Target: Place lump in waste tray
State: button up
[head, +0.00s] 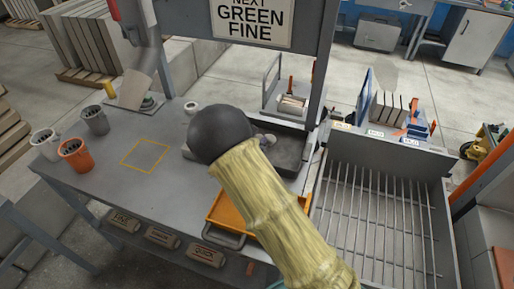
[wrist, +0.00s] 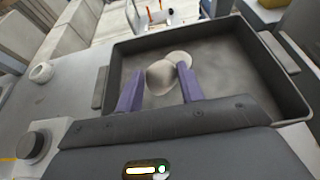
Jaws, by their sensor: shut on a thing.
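My gripper (wrist: 162,84) has two purple fingers and is shut on a pale grey, rounded lump (wrist: 160,76). It is over a dark, rectangular tray (wrist: 118,52) with a grey, mottled inside. A second pale, rounded piece (wrist: 180,57) shows just behind the lump; I cannot tell if the two are joined. In the head view my arm hides most of the gripper, and the dark tray (head: 290,150) shows partly behind it. An orange tray (head: 226,213) lies in front, partly covered by my arm. No label shows which is the waste tray.
A barred rack (head: 380,215) stands right of the table. Orange (head: 75,155), grey (head: 95,120) and white (head: 46,144) cups stand at the table's left. A yellow outlined square (head: 145,154) is empty. A post and sign (head: 250,22) rise behind.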

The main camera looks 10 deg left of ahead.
jog(key=shift+f, duration=0.2)
jog(key=shift+f+p, duration=0.4)
jog(key=shift+f, duration=1.6)
jog(key=shift+f, duration=0.2)
jog(key=o, duration=1)
jog(key=shift+o, duration=0.2)
jog(key=shift+r, duration=0.1)
jog(key=shift+r, duration=0.15)
jog(key=b+v, duration=0.2)
jog(key=v, duration=1)
jog(key=shift+s, duration=0.15)
